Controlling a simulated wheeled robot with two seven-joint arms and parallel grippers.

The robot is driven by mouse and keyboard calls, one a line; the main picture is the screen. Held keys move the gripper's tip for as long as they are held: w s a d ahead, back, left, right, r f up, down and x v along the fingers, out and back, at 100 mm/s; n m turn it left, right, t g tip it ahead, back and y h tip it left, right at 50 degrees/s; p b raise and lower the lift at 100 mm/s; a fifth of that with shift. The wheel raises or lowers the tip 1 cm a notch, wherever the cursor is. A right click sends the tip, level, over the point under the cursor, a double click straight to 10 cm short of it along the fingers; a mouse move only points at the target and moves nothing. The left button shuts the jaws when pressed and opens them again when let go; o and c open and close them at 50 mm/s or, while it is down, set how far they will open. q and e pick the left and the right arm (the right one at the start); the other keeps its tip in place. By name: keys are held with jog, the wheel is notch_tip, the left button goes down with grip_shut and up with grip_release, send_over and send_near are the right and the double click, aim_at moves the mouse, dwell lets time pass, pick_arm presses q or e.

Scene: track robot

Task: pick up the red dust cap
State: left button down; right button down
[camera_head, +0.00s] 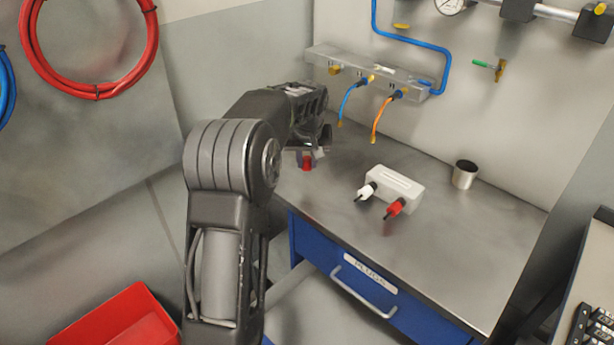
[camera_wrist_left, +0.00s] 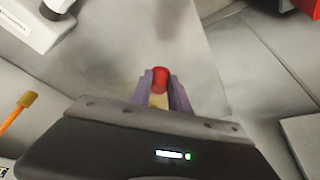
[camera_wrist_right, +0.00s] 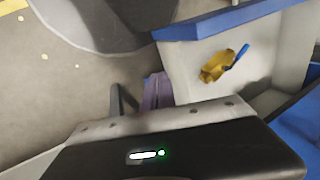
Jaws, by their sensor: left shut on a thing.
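The red dust cap (camera_head: 306,164) is a small red cylinder at the left end of the metal bench, under my left gripper (camera_head: 314,153). In the left wrist view the red dust cap (camera_wrist_left: 160,79) sits between the purple fingertips, and the left gripper (camera_wrist_left: 161,92) is shut on it. Whether the cap touches the bench is hard to tell. My right gripper (camera_wrist_right: 157,90) shows only in the right wrist view; its purple fingers look together, with nothing seen between them.
A white box (camera_head: 391,184) with a white and a red connector stands on the metal bench (camera_head: 460,235), near a metal cup (camera_head: 465,174). Blue and orange hoses hang from the wall manifold (camera_head: 368,75). A blue drawer (camera_head: 350,282) is below. A red bin (camera_head: 120,318) is at lower left.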

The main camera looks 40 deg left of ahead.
aim_at(307, 157)
pick_arm(q)
jog(key=shift+r, duration=1.6)
